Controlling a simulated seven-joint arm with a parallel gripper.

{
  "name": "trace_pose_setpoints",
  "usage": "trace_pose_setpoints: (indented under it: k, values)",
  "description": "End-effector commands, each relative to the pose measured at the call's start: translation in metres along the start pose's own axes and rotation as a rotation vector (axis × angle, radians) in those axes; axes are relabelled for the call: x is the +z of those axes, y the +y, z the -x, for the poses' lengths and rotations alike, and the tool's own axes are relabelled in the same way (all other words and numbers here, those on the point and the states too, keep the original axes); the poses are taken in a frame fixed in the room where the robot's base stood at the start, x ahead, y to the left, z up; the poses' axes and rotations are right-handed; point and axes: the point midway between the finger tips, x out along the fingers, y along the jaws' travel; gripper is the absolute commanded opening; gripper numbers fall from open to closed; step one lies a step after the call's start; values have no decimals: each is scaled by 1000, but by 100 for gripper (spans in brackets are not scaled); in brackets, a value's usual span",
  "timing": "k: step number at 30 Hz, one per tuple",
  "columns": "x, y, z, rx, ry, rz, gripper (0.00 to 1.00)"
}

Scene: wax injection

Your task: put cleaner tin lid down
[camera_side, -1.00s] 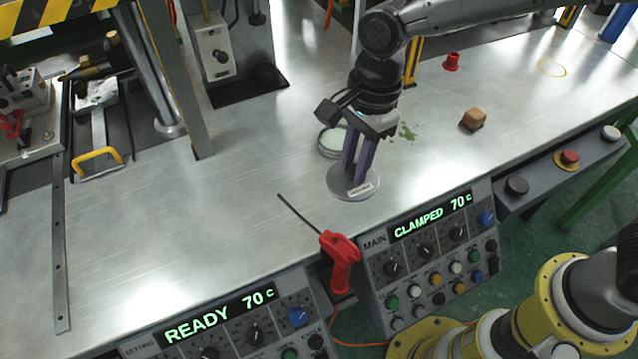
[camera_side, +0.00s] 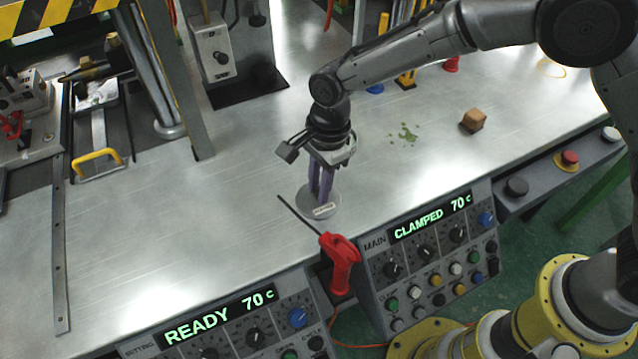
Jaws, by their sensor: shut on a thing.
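The cleaner tin lid (camera_side: 308,206) is a flat grey disc with a small white label. It lies level at or just above the steel bench near its front edge, left of the red-handled tool; I cannot tell whether it touches the bench. My gripper (camera_side: 319,196) points down over the lid, its purple fingers shut on the lid's top. The open cleaner tin is hidden behind my gripper and wrist.
A red-handled tool (camera_side: 340,262) with a thin dark rod hangs at the bench edge, its rod close to the lid. The bench (camera_side: 200,240) left of the lid is clear.

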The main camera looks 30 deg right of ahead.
Motion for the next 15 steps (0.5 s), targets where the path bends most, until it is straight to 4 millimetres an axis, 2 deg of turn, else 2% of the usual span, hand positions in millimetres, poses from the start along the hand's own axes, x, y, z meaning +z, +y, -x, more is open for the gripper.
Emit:
trace_pose_setpoints:
  k: [7,8,9,12,15]
  values:
    - [0,0,-3,1,0,-1,0]
    - [0,0,-3,0,0,-1,29]
    - [0,0,-2,0,0,-1,36]
    - [0,0,-2,0,0,-1,54]
    - [0,0,-2,0,0,-1,56]
